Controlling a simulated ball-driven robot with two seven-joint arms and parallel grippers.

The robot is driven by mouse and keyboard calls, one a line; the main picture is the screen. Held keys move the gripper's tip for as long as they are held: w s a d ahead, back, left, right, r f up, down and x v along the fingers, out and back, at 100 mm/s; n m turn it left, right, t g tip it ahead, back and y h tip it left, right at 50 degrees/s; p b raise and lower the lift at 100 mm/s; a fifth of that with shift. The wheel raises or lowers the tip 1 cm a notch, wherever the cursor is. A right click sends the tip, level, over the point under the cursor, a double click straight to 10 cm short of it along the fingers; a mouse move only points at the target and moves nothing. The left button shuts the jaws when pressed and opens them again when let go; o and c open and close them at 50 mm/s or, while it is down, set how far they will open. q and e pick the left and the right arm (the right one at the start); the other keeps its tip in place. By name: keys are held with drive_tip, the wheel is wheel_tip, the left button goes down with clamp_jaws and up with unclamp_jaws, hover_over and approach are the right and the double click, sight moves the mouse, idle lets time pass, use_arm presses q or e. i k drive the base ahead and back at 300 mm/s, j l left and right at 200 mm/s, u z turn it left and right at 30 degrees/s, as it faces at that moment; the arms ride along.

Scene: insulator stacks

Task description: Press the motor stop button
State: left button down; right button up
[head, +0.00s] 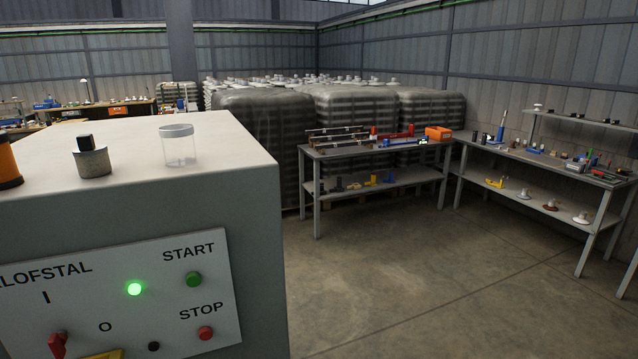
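The red stop button (206,333) sits at the lower right of a white control panel (130,255), under the word STOP. The panel is on the front of a grey cabinet (262,270) at the left of the head view. Above the stop button is the green start button (194,279), under the word START. A green lamp (134,289) is lit left of it. A red rotary switch (58,345) is at the lower left, partly cut off by the frame edge. Neither of my grippers is in view.
On the cabinet top stand a clear lidded jar (178,147), a grey cylinder with a black top (92,160) and an orange-and-black object (8,165). Two workbenches with tools stand behind, before wrapped pallets (265,125). The concrete floor (400,270) right of the cabinet is clear.

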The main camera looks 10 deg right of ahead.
sight(205, 333)
drive_tip(key=z, duration=1.45)
drive_tip(key=k+z, duration=0.15)
drive_tip(key=z, duration=0.3)
drive_tip(key=k+z, duration=0.1)
drive_tip(key=z, duration=0.35)
drive_tip(key=k+z, duration=0.15)
drive_tip(key=z, duration=0.3)
drive_tip(key=k+l+z, duration=0.1)
drive_tip(key=z, duration=0.35)
drive_tip(key=k+l+z, duration=0.1)
drive_tip(key=z, duration=0.35)
drive_tip(key=k+l+z, duration=0.25)
drive_tip(key=l, duration=0.15)
drive_tip(key=l+z, duration=0.25)
drive_tip(key=l, duration=0.15)
drive_tip(key=k+l+z, duration=0.25)
drive_tip(key=l, duration=0.2)
drive_tip(key=k+l, duration=0.1)
drive_tip(key=l, duration=0.8)
drive_tip(key=u, duration=3.95)
